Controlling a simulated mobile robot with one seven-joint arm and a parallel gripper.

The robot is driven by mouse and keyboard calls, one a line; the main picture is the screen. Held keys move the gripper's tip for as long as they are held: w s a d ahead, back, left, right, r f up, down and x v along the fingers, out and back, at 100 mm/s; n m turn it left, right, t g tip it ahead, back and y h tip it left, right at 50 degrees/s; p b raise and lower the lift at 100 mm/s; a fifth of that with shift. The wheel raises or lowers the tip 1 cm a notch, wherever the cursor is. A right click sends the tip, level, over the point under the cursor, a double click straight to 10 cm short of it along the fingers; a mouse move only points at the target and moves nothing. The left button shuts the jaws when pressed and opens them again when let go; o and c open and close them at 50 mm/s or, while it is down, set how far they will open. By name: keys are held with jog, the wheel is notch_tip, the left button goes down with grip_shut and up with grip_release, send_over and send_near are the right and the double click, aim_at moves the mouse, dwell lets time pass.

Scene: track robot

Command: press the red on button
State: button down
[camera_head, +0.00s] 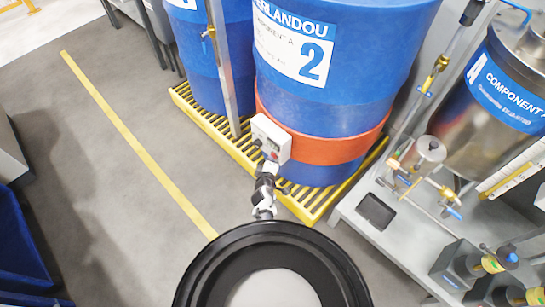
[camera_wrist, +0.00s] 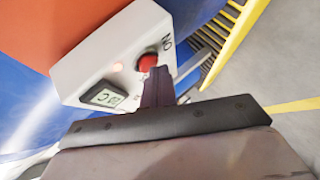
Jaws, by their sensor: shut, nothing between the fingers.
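The red button (camera_wrist: 148,62) sits on a white control box (camera_wrist: 115,60), beside dark lettering that seems to read "ON". The same control box (camera_head: 271,137) shows in the head view, mounted on the orange band of a blue drum. My gripper (camera_wrist: 157,72) is shut and empty. Its fingertips are right at the red button and overlap its lower edge in the wrist view; I cannot tell whether they touch it or press it.
The blue drum (camera_head: 325,65) stands on a yellow grated pallet (camera_head: 317,203). A grey bench (camera_head: 385,235) with equipment is at right.

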jog(key=shift+s+a, duration=0.15)
jog(key=s+a+b, duration=0.3)
jog(key=s+a, duration=0.1)
jog(key=shift+a, duration=0.15)
dwell(0.5)
